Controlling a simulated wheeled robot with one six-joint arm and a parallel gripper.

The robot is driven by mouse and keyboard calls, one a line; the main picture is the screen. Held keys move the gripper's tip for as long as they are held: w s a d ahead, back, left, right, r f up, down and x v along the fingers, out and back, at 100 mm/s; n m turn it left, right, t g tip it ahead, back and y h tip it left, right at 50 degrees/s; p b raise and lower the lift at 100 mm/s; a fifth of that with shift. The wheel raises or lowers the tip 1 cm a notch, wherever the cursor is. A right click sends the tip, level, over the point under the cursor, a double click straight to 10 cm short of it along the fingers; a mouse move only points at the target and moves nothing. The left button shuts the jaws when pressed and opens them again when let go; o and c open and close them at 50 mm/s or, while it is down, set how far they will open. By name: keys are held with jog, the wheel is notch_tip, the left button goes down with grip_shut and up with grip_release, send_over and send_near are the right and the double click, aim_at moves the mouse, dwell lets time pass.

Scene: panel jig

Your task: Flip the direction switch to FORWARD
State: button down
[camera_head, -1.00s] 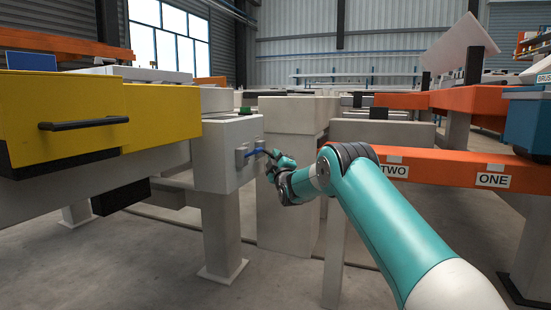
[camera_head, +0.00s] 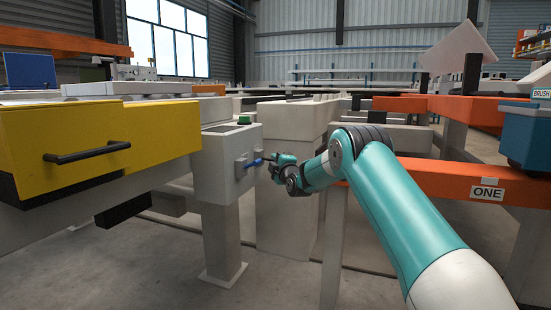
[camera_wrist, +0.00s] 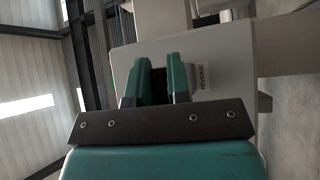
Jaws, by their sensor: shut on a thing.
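The direction switch is a blue lever (camera_head: 255,163) on a grey mount on the face of a light grey control box (camera_head: 217,172). My gripper (camera_head: 266,160) is at the lever's outer end, shut on it. In the wrist view the two teal fingers of my gripper (camera_wrist: 160,82) stand a little apart in front of the box's grey face (camera_wrist: 222,55). A label reading REVERSE (camera_wrist: 203,78) shows just right of the fingers. The lever is hidden by the fingers there. No FORWARD label can be read.
A green button (camera_head: 244,119) sits on the box top. A yellow drawer front with a black handle (camera_head: 88,153) juts out at the left. An orange beam (camera_head: 440,180) labelled ONE runs behind my arm at the right.

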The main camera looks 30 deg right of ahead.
jog(key=r+n+g+p, duration=0.1)
jog(key=p, duration=0.1)
jog(key=r+n+g+p, duration=0.1)
jog(key=r+p, duration=0.1)
jog(key=shift+w+a+n+y, duration=0.15)
jog(key=shift+a+n+y, duration=0.05)
jog(key=shift+n+y, duration=0.1)
jog(key=p, duration=0.1)
jog(key=n+g+p, duration=0.1)
jog(key=p, duration=0.1)
jog(key=shift+w+a+r+g, duration=0.15)
jog(key=shift+r+g, duration=0.15)
jog(key=shift+f, duration=0.1)
jog(key=c, duration=1.1)
grip_release()
jog(key=shift+a+f, duration=0.1)
